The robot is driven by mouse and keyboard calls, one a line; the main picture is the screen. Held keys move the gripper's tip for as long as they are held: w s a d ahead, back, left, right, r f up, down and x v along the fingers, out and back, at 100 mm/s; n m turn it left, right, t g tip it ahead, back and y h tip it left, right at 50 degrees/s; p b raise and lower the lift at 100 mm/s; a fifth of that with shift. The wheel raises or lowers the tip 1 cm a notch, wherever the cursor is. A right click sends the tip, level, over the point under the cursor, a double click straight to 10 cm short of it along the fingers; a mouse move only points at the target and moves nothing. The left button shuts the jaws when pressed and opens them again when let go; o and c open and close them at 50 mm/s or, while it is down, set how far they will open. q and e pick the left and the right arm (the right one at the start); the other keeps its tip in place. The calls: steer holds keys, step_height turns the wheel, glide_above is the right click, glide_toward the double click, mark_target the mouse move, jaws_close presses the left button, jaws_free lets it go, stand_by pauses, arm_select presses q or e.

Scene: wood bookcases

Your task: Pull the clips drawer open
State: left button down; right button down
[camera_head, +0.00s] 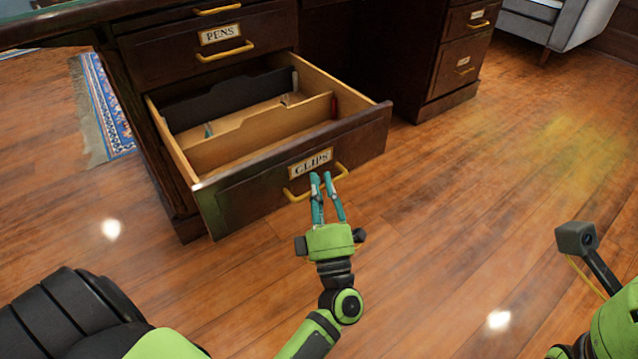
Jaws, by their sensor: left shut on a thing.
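The clips drawer (240,205) is a dark wood drawer with a "CLIPS" label (311,163) on its front. It stands pulled well out of the desk, and its light wood inside with dividers shows. Its brass handle (296,196) is a horizontal bar below the label. My left gripper (321,180), with teal fingers, is shut on the handle, reaching it from the front. My right gripper is out of view; only part of my right arm shows at the lower right.
The closed pens drawer (175,45) is just above the clips drawer. The desk's other pedestal (462,60) stands to the right. A blue patterned rug (104,110) lies at the left and a grey armchair (560,22) stands at the back right. The wood floor in front is clear.

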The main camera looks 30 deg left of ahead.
arm_select(q)
steer(key=c, duration=1.5)
jaws_free()
steer(key=shift+o, duration=0.2)
steer(key=v, duration=0.8)
steer(key=shift+d+f, duration=0.1)
